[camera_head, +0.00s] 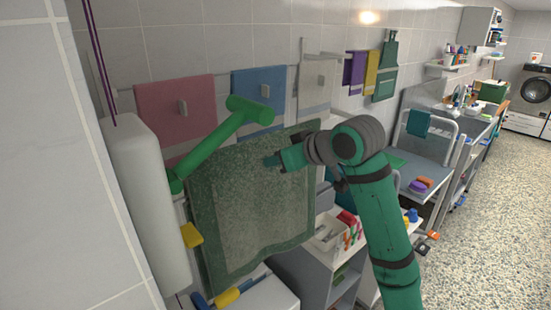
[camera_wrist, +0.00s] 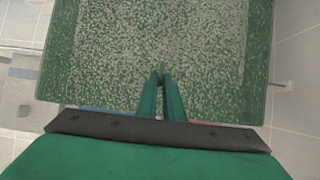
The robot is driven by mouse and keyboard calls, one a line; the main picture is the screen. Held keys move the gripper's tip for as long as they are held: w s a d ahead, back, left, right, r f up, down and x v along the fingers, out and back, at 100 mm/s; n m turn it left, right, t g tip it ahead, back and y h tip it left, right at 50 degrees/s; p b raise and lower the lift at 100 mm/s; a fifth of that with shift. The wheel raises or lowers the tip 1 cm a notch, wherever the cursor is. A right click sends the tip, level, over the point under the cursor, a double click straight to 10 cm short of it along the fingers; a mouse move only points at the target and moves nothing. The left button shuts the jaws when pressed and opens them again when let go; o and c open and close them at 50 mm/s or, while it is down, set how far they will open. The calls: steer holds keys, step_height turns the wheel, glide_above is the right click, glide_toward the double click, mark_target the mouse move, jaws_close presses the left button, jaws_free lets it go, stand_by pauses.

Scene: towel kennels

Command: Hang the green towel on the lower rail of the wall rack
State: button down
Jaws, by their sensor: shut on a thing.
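The green towel (camera_head: 252,205) is a speckled green sheet with a darker green border, hanging spread out in front of the tiled wall. My gripper (camera_head: 272,161) is at the towel's upper right part and is shut on it. In the wrist view the towel (camera_wrist: 200,45) fills the upper middle, and the closed fingertips (camera_wrist: 161,78) meet its surface. On the wall rack, a pink towel (camera_head: 176,110) and a blue towel (camera_head: 258,88) hang behind. A pale rail end (camera_head: 322,55) shows right of them. The lower rail is largely hidden behind the green towel, so I cannot tell whether the towel touches it.
A green bar (camera_head: 220,145) crosses left of the towel. A white cylinder (camera_head: 150,200) stands at the left. A shelf unit with a white bin (camera_head: 328,236) is below right. Purple (camera_head: 355,70) and yellow cloths (camera_head: 371,72) hang farther right. Speckled floor (camera_head: 490,215) is open at right.

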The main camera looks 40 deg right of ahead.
mark_target(273, 171)
steer(key=shift+f, duration=0.15)
steer(key=shift+w+f, duration=0.1)
steer(key=shift+f, duration=1.35)
steer(key=shift+w+f, duration=0.15)
steer(key=shift+f, duration=1)
steer(key=shift+f, duration=1.4)
